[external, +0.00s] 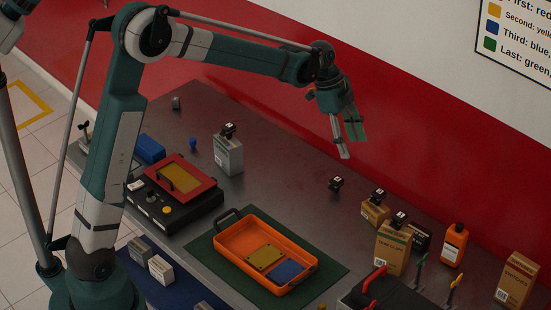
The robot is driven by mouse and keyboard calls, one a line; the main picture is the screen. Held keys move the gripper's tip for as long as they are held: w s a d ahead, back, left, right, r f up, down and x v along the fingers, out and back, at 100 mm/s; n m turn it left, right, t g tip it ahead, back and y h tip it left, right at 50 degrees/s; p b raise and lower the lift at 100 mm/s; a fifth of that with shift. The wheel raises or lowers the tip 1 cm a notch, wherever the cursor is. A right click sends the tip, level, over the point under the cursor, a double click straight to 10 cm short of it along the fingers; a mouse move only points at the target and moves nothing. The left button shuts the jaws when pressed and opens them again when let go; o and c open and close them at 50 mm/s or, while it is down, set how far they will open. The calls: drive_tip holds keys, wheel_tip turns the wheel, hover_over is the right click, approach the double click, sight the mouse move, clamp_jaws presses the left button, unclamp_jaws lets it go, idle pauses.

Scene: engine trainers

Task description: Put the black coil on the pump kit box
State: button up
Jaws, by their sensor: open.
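Several small black coil-like parts with pale tops are in view. One black coil (337,183) sits alone on the metal table, below my gripper in the picture. Similar ones rest on a grey-white box (229,155), on a small cardboard box (375,214) and on a taller cardboard box (392,248). Another cardboard box (517,279) stands at far right with a bare top. The box print is too small to read, so I cannot tell which is the pump kit box. My gripper (350,146) is open and empty, high above the table.
An orange tray (230,255) holding yellow and blue plates lies on a green mat (333,269). A black unit with a red frame (200,184) stands left. The table's back middle is clear.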

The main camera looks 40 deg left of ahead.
drive_tip(key=s+a+r+n+t+y, duration=0.1)
drive_tip(key=s+a+r+n, duration=0.2)
drive_tip(key=s, duration=0.5)
drive_tip(key=s+a+r+n+t, duration=0.1)
drive_tip(key=s+a+r+n, duration=0.1)
drive_tip(key=s+r, duration=0.4)
drive_tip(key=s+a+r+n+t+y, duration=0.1)
drive_tip(key=s+a+r+n, duration=0.15)
drive_tip(key=s, duration=0.65)
drive_tip(key=s+a+f+n+t, duration=0.1)
drive_tip(key=s+n, duration=0.1)
drive_tip(key=s, duration=0.5)
drive_tip(key=s+a+f+n+t+y, duration=0.1)
drive_tip(key=s+a+n, duration=0.1)
drive_tip(key=s, duration=0.5)
drive_tip(key=s+a+f+n, duration=0.1)
drive_tip(key=s+a+n, duration=0.1)
drive_tip(key=s, duration=0.5)
drive_tip(key=shift+s+f+n+t+y, duration=0.3)
drive_tip(key=shift+f+n+t+y, duration=0.1)
drive_tip(key=shift+n, duration=0.35)
